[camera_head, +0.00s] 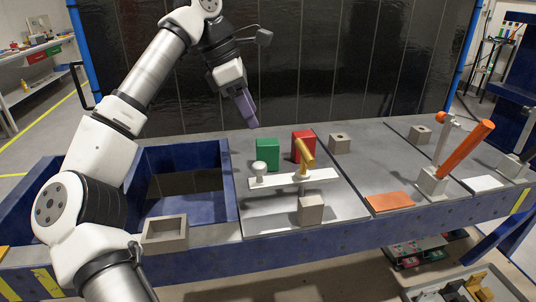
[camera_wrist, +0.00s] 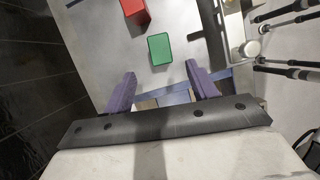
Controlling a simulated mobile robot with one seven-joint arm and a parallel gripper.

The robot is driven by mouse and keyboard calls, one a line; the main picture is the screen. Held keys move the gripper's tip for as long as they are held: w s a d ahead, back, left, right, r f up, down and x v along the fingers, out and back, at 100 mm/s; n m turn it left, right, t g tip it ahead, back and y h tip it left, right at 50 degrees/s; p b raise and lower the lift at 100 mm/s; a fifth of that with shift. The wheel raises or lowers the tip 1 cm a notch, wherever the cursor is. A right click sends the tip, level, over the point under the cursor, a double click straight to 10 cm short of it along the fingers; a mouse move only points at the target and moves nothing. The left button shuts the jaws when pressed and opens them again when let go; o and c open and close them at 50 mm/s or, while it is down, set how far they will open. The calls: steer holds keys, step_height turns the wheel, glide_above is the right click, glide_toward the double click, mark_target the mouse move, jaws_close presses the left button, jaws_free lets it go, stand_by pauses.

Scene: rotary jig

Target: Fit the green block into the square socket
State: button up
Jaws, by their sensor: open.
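The green block (camera_head: 267,154) stands on the grey bench top, behind a white bar with a knob and a yellow handle. In the wrist view the green block (camera_wrist: 160,49) lies ahead of the fingertips, a little left of centre between them and the right finger. My gripper (camera_head: 249,108) is above the bench, behind and to the left of the green block, apart from it. In the wrist view my gripper (camera_wrist: 161,82) has its two purple fingers spread with nothing between them. A grey square-rimmed socket (camera_head: 165,233) sits at the bench's front left, with an open hollow on top.
A red block (camera_head: 303,145) stands right of the green block. The white bar (camera_head: 294,179) with its yellow handle (camera_head: 304,155) lies in front of both. A blue-walled bin (camera_head: 180,155) is at left. An orange lever (camera_head: 465,153) and an orange plate (camera_head: 390,202) are at right.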

mark_target(266, 141)
steer(key=p+x, duration=0.1)
steer(key=x, duration=0.8)
steer(key=shift+d+f, duration=0.25)
jaws_close()
steer(key=shift+r, duration=0.15)
step_height(266, 141, up, 26)
steer(key=p, duration=0.4)
steer(key=shift+p, duration=0.3)
